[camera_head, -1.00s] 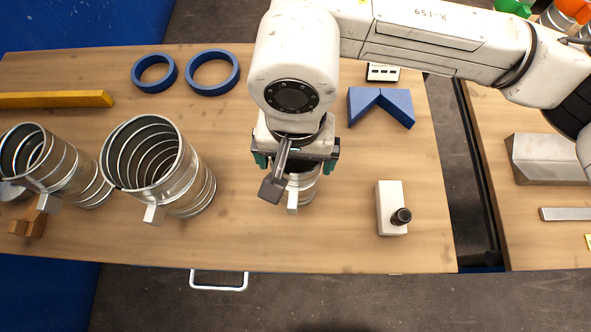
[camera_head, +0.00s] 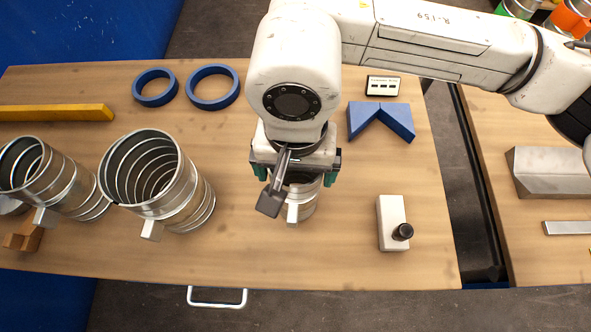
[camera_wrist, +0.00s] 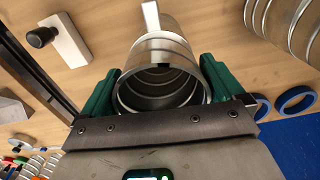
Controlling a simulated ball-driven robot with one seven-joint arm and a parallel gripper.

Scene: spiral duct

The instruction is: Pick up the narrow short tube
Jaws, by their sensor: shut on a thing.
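The narrow short tube is a small ribbed silver metal tube (camera_head: 306,203) with a pale square tab at its front. It stands roughly upright under my gripper (camera_head: 294,178), right of the two bigger tubes. In the wrist view the tube (camera_wrist: 160,50) sits between the green fingers of my gripper (camera_wrist: 158,84), its open rim facing the camera. The fingers are shut on opposite sides of it. My wrist hides part of the tube in the head view. Whether its base touches the table cannot be told.
A wide tube (camera_head: 160,180) and another tube (camera_head: 50,180) stand left on the wooden table (camera_head: 270,265). Two blue rings (camera_head: 213,87), a yellow bar (camera_head: 55,112), blue angled blocks (camera_head: 380,122) and a white block with a black knob (camera_head: 391,222) lie around. The table's front middle is clear.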

